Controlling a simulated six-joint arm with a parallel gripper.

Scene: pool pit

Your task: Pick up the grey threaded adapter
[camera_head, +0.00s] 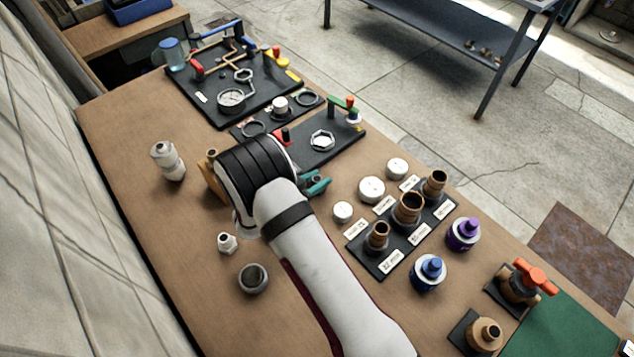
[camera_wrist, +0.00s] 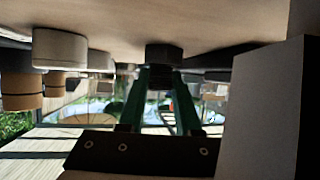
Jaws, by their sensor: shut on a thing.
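My gripper (camera_wrist: 162,85) points down at the bench, and its green fingers are shut on a dark grey round part, which I take to be the grey threaded adapter (camera_wrist: 163,54). The adapter's wider end faces the bench top; I cannot tell whether it touches it. In the head view my gripper's teal fingers (camera_head: 315,184) show just right of my wrist, and the held part is hidden there.
White caps (camera_head: 372,189) and a black board with brass fittings (camera_head: 387,262) stand to the right. A panel with a hex ring (camera_head: 322,141) lies behind. A grey socket (camera_head: 254,278), a small white fitting (camera_head: 227,243) and a white bottle-like part (camera_head: 167,161) stand left.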

